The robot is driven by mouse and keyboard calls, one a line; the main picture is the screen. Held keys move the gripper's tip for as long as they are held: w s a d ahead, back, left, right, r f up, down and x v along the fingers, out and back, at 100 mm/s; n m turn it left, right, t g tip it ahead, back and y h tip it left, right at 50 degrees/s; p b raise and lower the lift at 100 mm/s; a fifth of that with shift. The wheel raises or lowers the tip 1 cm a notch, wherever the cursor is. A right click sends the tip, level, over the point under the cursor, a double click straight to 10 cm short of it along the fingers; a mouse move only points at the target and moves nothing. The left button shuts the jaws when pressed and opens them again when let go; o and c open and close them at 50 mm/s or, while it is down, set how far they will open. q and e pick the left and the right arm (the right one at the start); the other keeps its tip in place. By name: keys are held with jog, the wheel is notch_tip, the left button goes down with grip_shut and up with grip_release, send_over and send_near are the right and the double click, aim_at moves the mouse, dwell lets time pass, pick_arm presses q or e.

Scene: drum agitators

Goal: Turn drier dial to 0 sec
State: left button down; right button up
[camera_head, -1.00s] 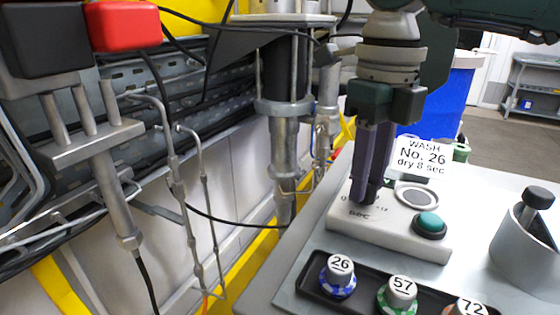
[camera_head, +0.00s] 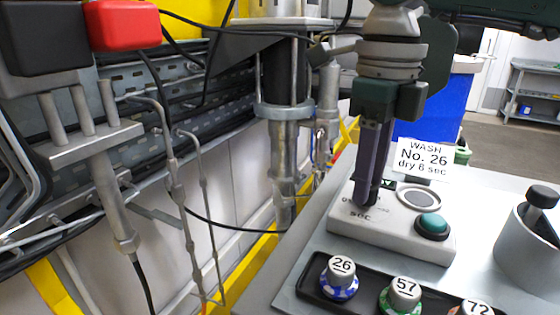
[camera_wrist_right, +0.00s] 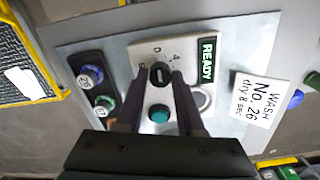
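The drier dial (camera_wrist_right: 160,73) is a small black round knob on the pale control box (camera_head: 405,235). It lies between the fingertips of my right gripper (camera_wrist_right: 159,80) in the right wrist view. Whether both fingers press on it is not clear. In the head view the right gripper (camera_head: 369,200) points down onto the box, and its fingers hide the dial. A green READY display (camera_wrist_right: 208,60) is beside the dial. My left gripper is not in view.
A WASH No. 26 card (camera_head: 423,158) stands behind the box. Numbered knobs (camera_head: 341,275) sit in a black tray in front. A grey cylinder (camera_head: 525,245) stands right.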

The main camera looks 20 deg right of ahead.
jog(key=o, duration=0.4)
notch_tip(320, 180, up, 10)
jog(key=shift+f+b, duration=0.1)
jog(key=shift+b, duration=0.55)
